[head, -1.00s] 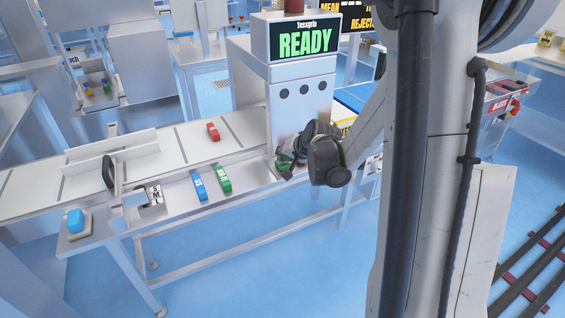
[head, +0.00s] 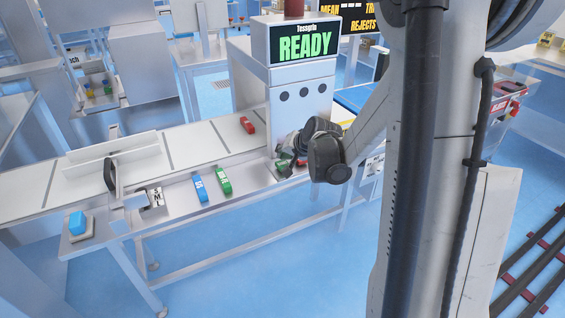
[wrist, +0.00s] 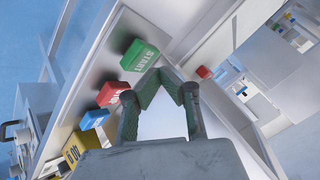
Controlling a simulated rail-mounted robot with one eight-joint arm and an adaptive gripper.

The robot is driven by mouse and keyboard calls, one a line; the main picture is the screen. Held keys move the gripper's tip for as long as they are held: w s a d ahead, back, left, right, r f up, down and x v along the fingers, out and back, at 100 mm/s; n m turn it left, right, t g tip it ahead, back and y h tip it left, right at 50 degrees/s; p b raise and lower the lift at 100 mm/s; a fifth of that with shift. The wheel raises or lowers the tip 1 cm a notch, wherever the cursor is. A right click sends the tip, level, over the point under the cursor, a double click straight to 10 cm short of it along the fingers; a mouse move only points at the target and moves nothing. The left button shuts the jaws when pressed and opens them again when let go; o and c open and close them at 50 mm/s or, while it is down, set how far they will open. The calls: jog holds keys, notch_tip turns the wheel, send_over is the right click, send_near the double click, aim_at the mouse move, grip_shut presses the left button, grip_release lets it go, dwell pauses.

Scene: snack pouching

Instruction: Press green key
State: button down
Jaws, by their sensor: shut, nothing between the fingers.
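The wrist view shows a green block (wrist: 139,55) with white lettering close to my gripper, then a red block (wrist: 113,93), a blue block (wrist: 94,118) and a yellow lettered piece (wrist: 72,150) in a row. I take the green block to be the green key. My gripper (wrist: 178,80) is shut and empty, its fingertips meeting right of the green block; I cannot tell whether they touch it. In the head view my gripper (head: 285,160) is by the front of the white machine, largely covering this row.
A green bar (head: 223,180) and a blue bar (head: 200,187) lie on the ledge to the left. A red bar (head: 246,124) is on the conveyor (head: 195,143). A screen (head: 303,42) reads READY. A blue button (head: 77,222) stands at the front left corner.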

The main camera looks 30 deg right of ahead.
aim_at(283, 164)
jog(key=shift+r+p, duration=1.7)
jog(key=shift+r, duration=0.8)
jog(key=shift+s+a+r, duration=0.15)
jog(key=shift+a, duration=0.05)
jog(key=s+a+r+n+g, duration=0.1)
jog(key=s+a+r+n, duration=0.3)
jog(key=s+a, duration=0.45)
jog(key=s+a+r+n+g, duration=0.1)
jog(key=s+a+r+n, duration=0.1)
jog(key=s+a+r, duration=0.65)
jog(key=s+a+f+n, duration=0.1)
jog(key=s+f+n, duration=0.1)
jog(key=s, duration=0.8)
jog(key=shift+s+a, duration=0.2)
jog(key=shift+s, duration=0.15)
